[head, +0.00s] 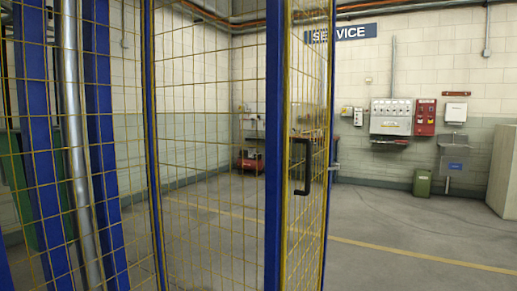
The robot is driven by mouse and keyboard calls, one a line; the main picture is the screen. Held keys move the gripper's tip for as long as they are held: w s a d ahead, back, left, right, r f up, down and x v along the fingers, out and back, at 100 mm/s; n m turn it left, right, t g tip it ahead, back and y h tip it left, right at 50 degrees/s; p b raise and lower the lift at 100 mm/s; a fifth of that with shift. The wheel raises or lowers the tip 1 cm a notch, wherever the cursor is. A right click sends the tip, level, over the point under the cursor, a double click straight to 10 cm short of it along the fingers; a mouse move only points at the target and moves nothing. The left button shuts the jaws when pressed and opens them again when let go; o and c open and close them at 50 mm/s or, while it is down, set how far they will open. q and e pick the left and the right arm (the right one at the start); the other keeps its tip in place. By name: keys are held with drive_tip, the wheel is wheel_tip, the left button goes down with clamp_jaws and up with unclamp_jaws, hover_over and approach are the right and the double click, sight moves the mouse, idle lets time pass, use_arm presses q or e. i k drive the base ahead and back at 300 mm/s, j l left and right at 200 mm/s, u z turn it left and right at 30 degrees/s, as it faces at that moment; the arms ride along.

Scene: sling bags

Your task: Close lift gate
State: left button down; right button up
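A black handle (301,167) sits on the gate at mid height. A small latch-like part (335,150) shows at its far edge. Neither of my grippers shows in the head view, and nothing is seen touching the gate.
A fixed mesh wall (205,130) with blue posts and a grey pole (78,150) fills the left. Concrete floor (400,225) with a yellow line lies clear at right. A green bin (422,183), sink (454,155) and wall panels (391,118) stand at the back.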

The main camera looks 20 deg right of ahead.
sight(308, 157)
drive_tip(key=i+l+u, duration=0.2)
drive_tip(key=l, duration=0.3)
drive_tip(key=i+l+u, duration=0.2)
drive_tip(key=l, duration=0.3)
drive_tip(key=l+u, duration=0.15)
drive_tip(key=l, duration=0.35)
drive_tip(key=l+u, duration=0.2)
drive_tip(key=l, duration=0.35)
drive_tip(key=i, duration=0.05)
